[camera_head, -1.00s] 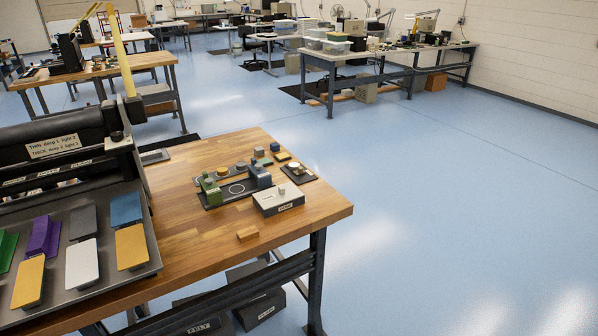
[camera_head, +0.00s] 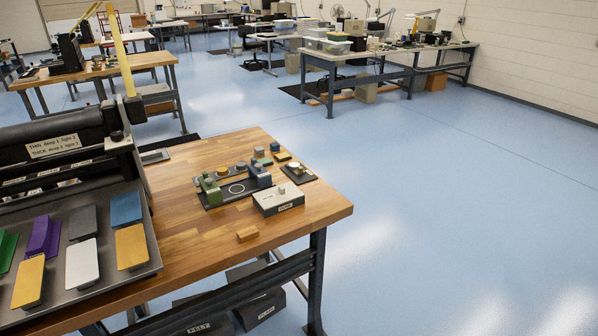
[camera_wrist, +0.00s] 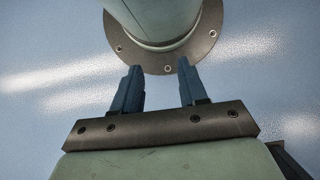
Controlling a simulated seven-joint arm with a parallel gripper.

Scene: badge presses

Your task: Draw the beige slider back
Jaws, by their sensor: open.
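A pale box (camera_head: 278,203) with a dark label on its front stands near the right edge of the wooden bench. A small beige knob (camera_head: 282,189) stands up from its top; it looks like the beige slider, but it is too small to tell how far along it sits. My gripper (camera_wrist: 158,66) shows only in the wrist view, with its two blue fingers apart and nothing between them. Blue floor lies behind the fingers, and neither the slider nor the bench top shows there. My gripper is out of the head view, so its distance from the slider cannot be told.
A dark fixture (camera_head: 237,190) with green and blue blocks stands behind the box. A dark plate (camera_head: 299,173) with a round knob is behind right. A machine with coloured paddles (camera_head: 81,264) fills the left. Bare wood (camera_head: 185,245) lies between.

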